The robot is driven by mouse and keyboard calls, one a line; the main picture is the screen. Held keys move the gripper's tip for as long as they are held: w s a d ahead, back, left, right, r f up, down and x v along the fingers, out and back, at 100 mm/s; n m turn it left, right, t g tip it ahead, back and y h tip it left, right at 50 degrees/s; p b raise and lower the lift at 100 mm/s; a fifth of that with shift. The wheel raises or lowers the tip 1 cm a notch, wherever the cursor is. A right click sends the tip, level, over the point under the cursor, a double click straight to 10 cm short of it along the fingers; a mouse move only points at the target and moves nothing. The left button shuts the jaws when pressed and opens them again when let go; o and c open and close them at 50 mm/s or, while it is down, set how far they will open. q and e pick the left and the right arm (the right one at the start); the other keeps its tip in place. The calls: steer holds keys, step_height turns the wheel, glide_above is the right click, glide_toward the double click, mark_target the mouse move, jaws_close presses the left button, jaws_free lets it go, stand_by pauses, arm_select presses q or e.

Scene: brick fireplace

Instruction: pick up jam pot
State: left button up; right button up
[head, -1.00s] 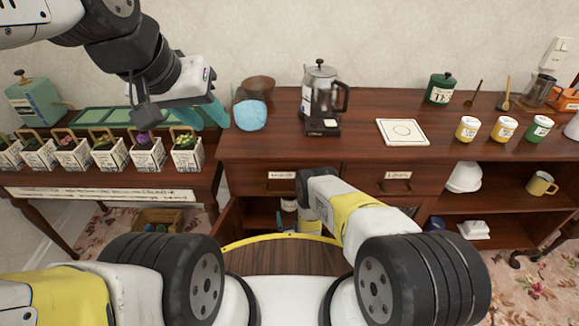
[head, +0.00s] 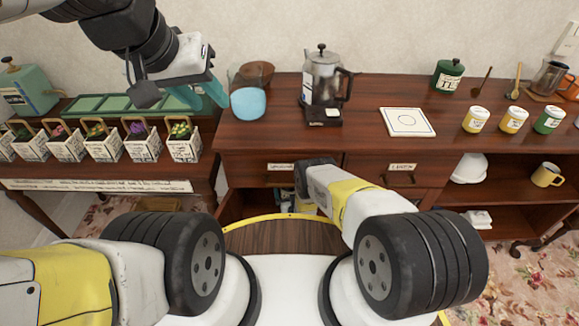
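I cannot tell for certain which thing is the jam pot. Small white jars with labels stand on the right of the sideboard top: two with yellow lids, (head: 475,121) and (head: 513,121), and one with a green lid (head: 549,120). My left gripper (head: 214,92), with teal fingers, is at the sideboard's left end, far from these jars. It is above the gap by the plant table, beside a light blue round thing (head: 248,104). Whether its fingers are apart is unclear. My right arm reaches down before the drawers, and its gripper does not show.
A coffee maker (head: 324,82) and a white square tile (head: 407,122) stand on the sideboard (head: 360,137). A dark green tea canister (head: 447,74) is behind. Several labelled plant boxes (head: 184,148) line the left table. A yellow mug (head: 546,174) is on the right shelf.

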steer(key=c, duration=2.1)
jaws_close()
steer(key=shift+r, duration=0.15)
